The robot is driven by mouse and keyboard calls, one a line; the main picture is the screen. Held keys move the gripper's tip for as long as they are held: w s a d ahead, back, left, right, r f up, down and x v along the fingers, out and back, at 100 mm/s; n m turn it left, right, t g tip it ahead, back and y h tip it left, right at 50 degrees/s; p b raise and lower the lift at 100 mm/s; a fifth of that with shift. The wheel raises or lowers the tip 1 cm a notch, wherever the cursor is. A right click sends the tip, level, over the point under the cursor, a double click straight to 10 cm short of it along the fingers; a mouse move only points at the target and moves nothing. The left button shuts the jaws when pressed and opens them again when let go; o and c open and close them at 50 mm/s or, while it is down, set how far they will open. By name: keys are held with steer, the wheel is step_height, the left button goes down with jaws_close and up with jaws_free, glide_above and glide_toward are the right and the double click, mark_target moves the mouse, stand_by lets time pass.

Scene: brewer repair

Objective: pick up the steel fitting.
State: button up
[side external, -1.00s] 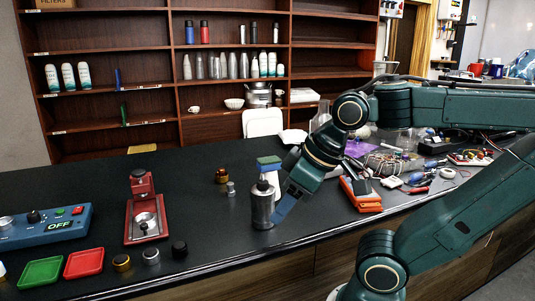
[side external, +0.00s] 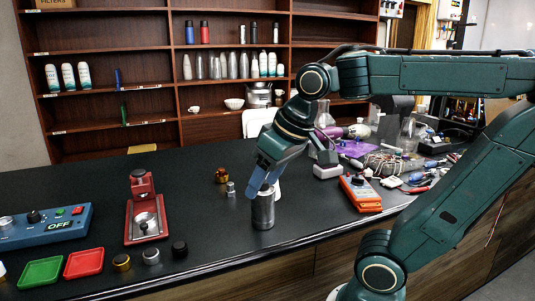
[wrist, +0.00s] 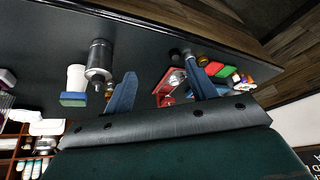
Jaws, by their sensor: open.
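A small steel fitting (side external: 230,188) stands on the dark counter in the side external view, beside an amber-brown fitting (side external: 221,175). Another small steel-coloured round piece (side external: 151,256) stands at the front, between a brass one (side external: 121,262) and a black one (side external: 179,249); I cannot tell which steel piece the task means. My gripper (side external: 259,190) is open, with blue fingers pointing down near the top of a steel canister (side external: 263,210). In the wrist view, the space between my fingers (wrist: 160,68) is empty, and the canister (wrist: 98,60) lies outside them.
A red machine (side external: 145,218) stands left of the fittings. Green (side external: 41,272) and red (side external: 84,263) trays and a blue control box (side external: 45,225) are at the left. Orange devices (side external: 360,193) and tools crowd the right. The counter's left rear is mostly clear.

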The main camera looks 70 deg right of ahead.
steer(key=w+d+r+m+g, duration=0.1)
steer(key=w+d+r+m, duration=0.3)
steer(key=w, duration=0.5)
steer(key=m+g, duration=0.3)
steer(key=m, duration=0.7)
glide_above(231, 183)
step_height(231, 183, down, 12)
steer(key=shift+s+d+f, duration=0.1)
steer(key=shift+s+d, duration=0.15)
steer(key=shift+s, duration=0.15)
steer(key=shift+f, duration=0.1)
steer(key=shift+w+a+f, duration=0.1)
steer(key=shift+w+f, duration=0.1)
steer(key=shift+f, duration=1.9)
steer(key=shift+w+f, duration=0.15)
steer(key=shift+f, duration=1.95)
steer(key=shift+a+f, duration=0.15)
steer(key=shift+f, duration=1.15)
steer(key=shift+a+f, duration=0.1)
steer(key=shift+f, duration=1.2)
